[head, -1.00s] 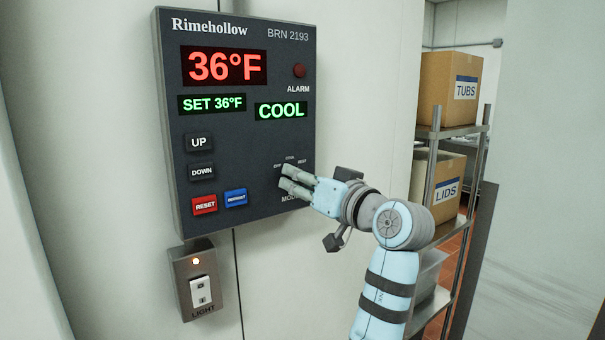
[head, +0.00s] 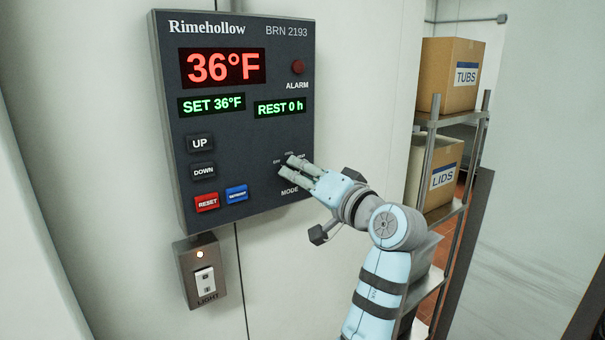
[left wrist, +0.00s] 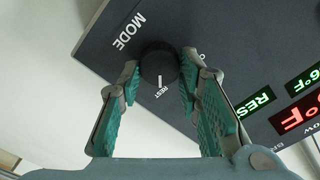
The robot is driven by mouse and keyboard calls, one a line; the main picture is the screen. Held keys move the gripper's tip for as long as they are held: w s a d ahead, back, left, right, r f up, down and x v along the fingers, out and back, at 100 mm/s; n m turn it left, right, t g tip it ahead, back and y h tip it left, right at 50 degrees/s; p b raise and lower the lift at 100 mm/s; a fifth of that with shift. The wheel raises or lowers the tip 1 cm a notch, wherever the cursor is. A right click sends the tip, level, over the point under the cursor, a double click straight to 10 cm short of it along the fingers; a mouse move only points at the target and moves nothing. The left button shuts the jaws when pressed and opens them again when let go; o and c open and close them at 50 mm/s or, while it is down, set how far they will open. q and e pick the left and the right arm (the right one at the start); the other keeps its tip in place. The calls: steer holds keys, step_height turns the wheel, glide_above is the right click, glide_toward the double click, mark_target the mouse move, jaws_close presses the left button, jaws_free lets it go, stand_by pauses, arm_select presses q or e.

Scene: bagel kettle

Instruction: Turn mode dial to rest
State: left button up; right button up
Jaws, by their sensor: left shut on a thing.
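The dark control panel (head: 240,130) hangs on the pale wall in the head view. Its right-hand display (head: 280,108) reads "REST 0 h" in green. My left gripper (head: 286,167) is at the panel's lower right, just above the word MODE. In the left wrist view, the black round mode dial (left wrist: 158,60) sits between the two fingertips (left wrist: 160,76), and the gripper is shut on it. The dial's white pointer line is toward the printed word REST. The fingers hide most of the dial in the head view. My right gripper is not in view.
UP (head: 200,143), DOWN (head: 203,171), red RESET (head: 206,202) and blue (head: 236,194) buttons are left of the dial. A light switch (head: 204,282) is below the panel. A shelf rack (head: 436,122) with boxes stands at the right.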

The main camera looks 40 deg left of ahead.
mark_target(291, 121)
arm_select(q)
steer(key=o, duration=1.1)
steer(key=shift+a, duration=0.1)
step_height(291, 121, up, 10)
steer(key=shift+w, duration=0.1)
